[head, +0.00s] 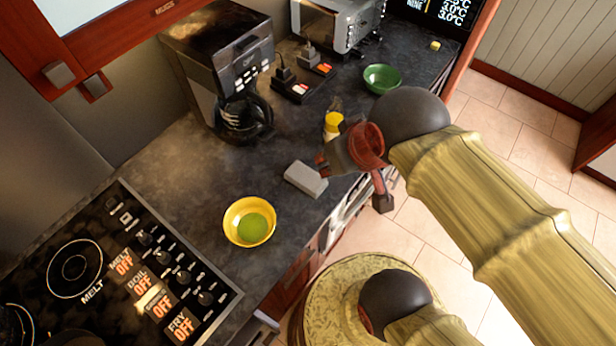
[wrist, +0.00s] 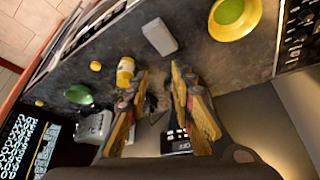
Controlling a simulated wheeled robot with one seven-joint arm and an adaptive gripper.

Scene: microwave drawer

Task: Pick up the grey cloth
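The grey cloth (head: 306,180) looks like a small light-grey block, lying on the dark counter near its front edge. It also shows at the top middle of the wrist view (wrist: 159,37). My gripper (head: 352,182) is above the counter's front edge, just right of the cloth in the head view. In the wrist view my gripper (wrist: 158,70) has its two fingers spread with a gap between them and nothing held. The cloth lies beyond the fingertips there, apart from them. The height of the fingers above the counter is hard to tell.
A yellow bowl (head: 236,233) with something green inside stands left of the cloth, near the stove (head: 130,270). A yellow bottle (head: 333,125) stands close behind my gripper. A green bowl (head: 382,78), coffee maker (head: 225,75) and toaster (head: 335,22) stand farther back.

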